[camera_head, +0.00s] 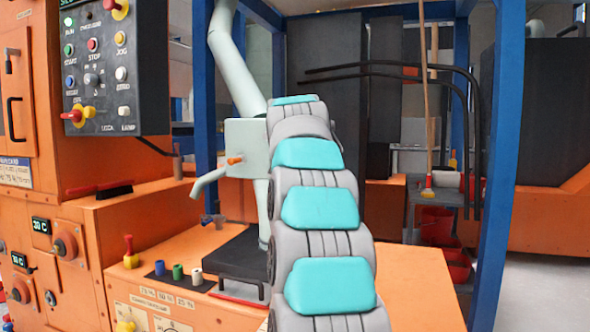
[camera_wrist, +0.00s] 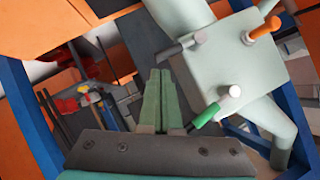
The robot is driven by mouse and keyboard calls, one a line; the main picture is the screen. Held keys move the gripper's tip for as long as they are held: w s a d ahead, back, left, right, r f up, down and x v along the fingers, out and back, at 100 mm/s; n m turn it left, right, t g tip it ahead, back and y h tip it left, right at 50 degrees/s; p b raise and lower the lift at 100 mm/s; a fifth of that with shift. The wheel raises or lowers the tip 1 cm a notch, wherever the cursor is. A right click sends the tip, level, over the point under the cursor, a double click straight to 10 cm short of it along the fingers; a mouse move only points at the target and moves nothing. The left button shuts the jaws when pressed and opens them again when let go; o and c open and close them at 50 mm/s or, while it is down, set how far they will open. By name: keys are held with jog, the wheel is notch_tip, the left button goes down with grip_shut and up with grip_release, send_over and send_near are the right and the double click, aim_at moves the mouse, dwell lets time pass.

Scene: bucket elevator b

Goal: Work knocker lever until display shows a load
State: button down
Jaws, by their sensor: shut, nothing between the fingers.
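A pale green box (camera_wrist: 215,70) on a pale pipe fills the right of the wrist view; the head view shows it (camera_head: 246,135) left of my arm. It carries a lever with a green grip (camera_wrist: 206,116), a dark-gripped lever (camera_wrist: 178,47) and an orange knob (camera_wrist: 264,29). Which is the knocker lever is not marked. My gripper (camera_wrist: 159,76) is shut and empty, its green fingers left of the box, between the two grips. Contact with either grip cannot be told. My arm hides the gripper in the head view. A display (camera_head: 68,3) atop the control panel is cut off, its reading unclear.
A dark control panel (camera_head: 108,60) with buttons stands at the left. Smaller displays (camera_head: 41,226) sit below it. The orange bench (camera_head: 420,285) holds a black plate and small coloured pegs (camera_head: 178,272). A blue post (camera_head: 498,150) stands right of my arm.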

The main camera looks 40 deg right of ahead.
jog(key=v, duration=0.4)
jog(key=shift+s+a+r, duration=0.15)
jog(key=shift+r, duration=0.05)
dwell(0.8)
jog(key=s+a+f+n+g+y+p, duration=0.25)
jog(key=s+a+f+n, duration=0.2)
jog(key=a+f, duration=0.6)
jog(key=s+a+f+n+g+y+p, duration=0.25)
jog(key=s+a+f+n+p, duration=0.35)
jog(key=a, duration=0.8)
jog(key=s+a+f+n+g+y, duration=0.1)
jog(key=s+a+f, duration=0.3)
jog(key=s, duration=0.5)
jog(key=s+a+f+n+g+y+p, duration=0.1)
jog(key=s+a+f+n+g, duration=0.1)
jog(key=s+a+f, duration=0.3)
jog(key=s+a+f+n+g+y+p, duration=0.1)
jog(key=s+a+f+g, duration=0.2)
jog(key=s+f, duration=0.4)
jog(key=s+a, duration=0.1)
jog(key=s, duration=0.6)
jog(key=shift+a+f+n, duration=0.3)
jog(key=shift+f+n, duration=0.05)
jog(key=shift+f, duration=0.05)
jog(key=shift+s, duration=0.1)
